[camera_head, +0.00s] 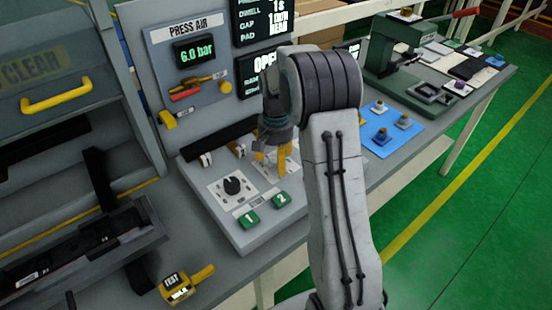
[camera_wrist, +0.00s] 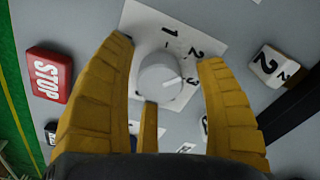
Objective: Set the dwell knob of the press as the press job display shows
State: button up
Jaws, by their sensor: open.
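The press job display (camera_head: 262,18), cut off at the top of the head view, reads dwell 1 s, with gap and pad lines below. My gripper (camera_head: 272,156) points down over a white dial plate on the press panel. In the wrist view its yellow fingers (camera_wrist: 167,55) are open on both sides of a pale grey round knob (camera_wrist: 160,77), with a gap around it. I cannot read the knob's name.
A black knob (camera_head: 233,186) sits on another dial plate beside my gripper. Green buttons 1 (camera_head: 250,218) and 2 (camera_head: 281,200) stand in front. A red STOP button (camera_wrist: 48,74) and a white block marked 2 (camera_wrist: 272,66) flank the plate. A blue mat (camera_head: 390,128) lies right.

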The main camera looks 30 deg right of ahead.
jog(key=shift+c, duration=0.4)
jog(key=c, duration=1.1)
jog(key=shift+n, duration=0.3)
jog(key=n, duration=0.4)
jog(key=shift+n, duration=2.6)
